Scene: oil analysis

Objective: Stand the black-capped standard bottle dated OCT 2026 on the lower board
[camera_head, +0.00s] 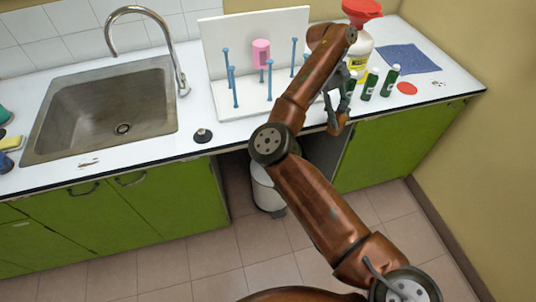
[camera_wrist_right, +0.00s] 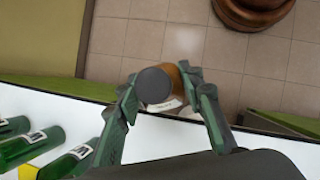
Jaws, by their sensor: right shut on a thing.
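My right gripper (camera_head: 340,108) is at the counter's front edge in the head view, fingers pointing down. It is shut on an amber bottle (camera_head: 338,128). In the right wrist view the bottle's dark round cap (camera_wrist_right: 153,86) sits between the fingers, with a bit of white label beside it; no date can be read. The bottle is in front of the counter edge, over the floor gap. The white rack with blue pegs has a lower board (camera_head: 240,111) flat on the counter, left of the gripper. My left gripper is not in view.
Several green bottles with white caps (camera_head: 391,80) stand right of the gripper, near a red disc (camera_head: 406,88) and a blue cloth (camera_head: 410,58). A jug with a red funnel (camera_head: 362,10) is behind. A pink cup (camera_head: 261,50) hangs on a peg. The sink (camera_head: 105,115) is left.

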